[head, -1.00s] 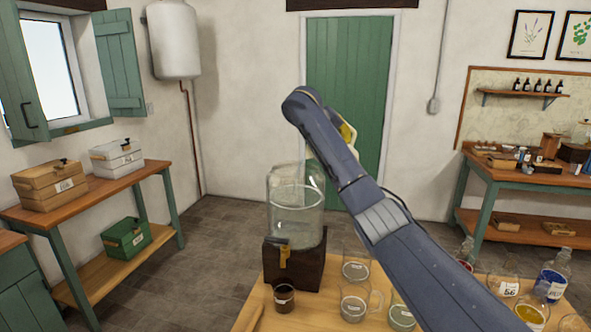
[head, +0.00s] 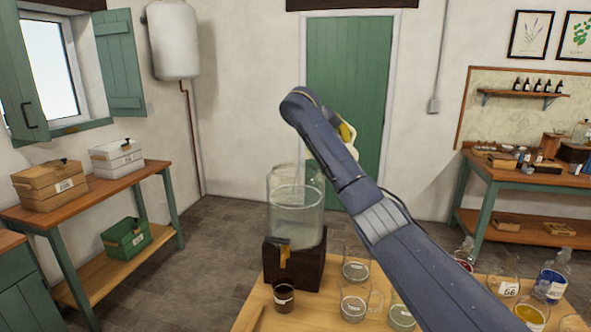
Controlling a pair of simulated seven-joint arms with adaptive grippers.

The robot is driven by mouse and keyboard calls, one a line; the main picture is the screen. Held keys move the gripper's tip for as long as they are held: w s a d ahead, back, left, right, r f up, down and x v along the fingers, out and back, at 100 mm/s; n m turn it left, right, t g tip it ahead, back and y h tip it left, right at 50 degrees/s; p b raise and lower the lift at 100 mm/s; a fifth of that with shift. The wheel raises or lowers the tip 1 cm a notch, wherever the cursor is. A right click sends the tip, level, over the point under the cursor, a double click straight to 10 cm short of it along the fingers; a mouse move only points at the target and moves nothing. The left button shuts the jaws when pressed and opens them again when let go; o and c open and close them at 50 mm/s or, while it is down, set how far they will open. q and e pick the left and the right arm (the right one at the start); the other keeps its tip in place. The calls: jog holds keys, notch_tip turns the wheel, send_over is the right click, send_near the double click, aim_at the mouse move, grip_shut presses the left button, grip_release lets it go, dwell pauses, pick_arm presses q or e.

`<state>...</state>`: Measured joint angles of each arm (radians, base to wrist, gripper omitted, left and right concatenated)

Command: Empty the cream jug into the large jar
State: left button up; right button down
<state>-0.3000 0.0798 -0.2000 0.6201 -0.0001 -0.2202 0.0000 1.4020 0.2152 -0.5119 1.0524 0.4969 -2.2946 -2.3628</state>
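The large jar (head: 296,225) is clear glass with a tap, on a dark wooden block (head: 306,270) on the near table. It holds pale liquid. My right arm reaches in from the lower right, its wrist above and behind the jar. A yellow and pale piece (head: 347,132) shows past the arm's far edge; I cannot tell whether it is part of the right gripper or of something held. The fingertips are hidden behind the arm. A faint pale vertical streak runs from below the wrist towards the jar's mouth. I cannot make out the cream jug for certain. My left gripper is out of view.
A small dark cup (head: 284,299) stands before the jar. Glass mugs (head: 354,305) stand to its right, close under my arm. Glass vessels with red and yellow contents and a blue-labelled bottle (head: 552,284) stand at the right. The floor left of the table is clear.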

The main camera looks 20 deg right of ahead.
jog(key=shift+s+a+r+n+t+h, duration=0.1)
jog(key=shift+a+r+n+t+h, duration=0.05)
jog(key=shift+a+r+h, duration=0.5)
jog(key=shift+s+a+r+n+t+h, duration=0.15)
jog(key=shift+a+r+h, duration=0.25)
jog(key=shift+a, duration=0.4)
jog(key=shift+a+r+n+t+h, duration=0.1)
jog(key=shift+a+r+t+h, duration=0.1)
jog(key=shift+a+r+h, duration=0.45)
dwell(5.9)
